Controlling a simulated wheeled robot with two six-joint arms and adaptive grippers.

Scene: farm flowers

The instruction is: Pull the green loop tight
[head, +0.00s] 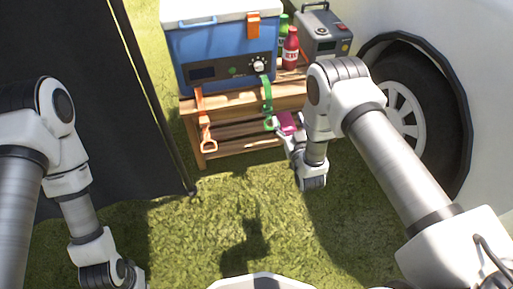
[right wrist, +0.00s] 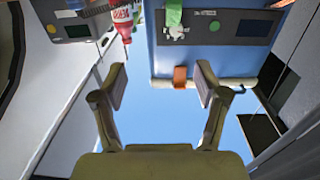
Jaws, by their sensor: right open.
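The green loop (head: 267,96) is a strap with a ring at its lower end, hanging from the bottom right of the blue cooler (head: 215,52) in front of the wooden bench. My right gripper (head: 283,128) is close beside the ring in the head view; I cannot tell whether they touch. In the right wrist view its two fingers (right wrist: 158,87) are spread with nothing between them. A short green piece (right wrist: 174,12), likely the strap's upper part, shows at the top edge there; the ring is not visible. My left arm's gripper is out of frame.
An orange strap with a ring (head: 208,145) hangs left of the green one. Red (head: 290,48) and green bottles and a grey box (head: 322,32) stand right of the cooler. A vehicle wheel (head: 408,115) is at right, a dark panel (head: 95,90) at left. Grass in front is clear.

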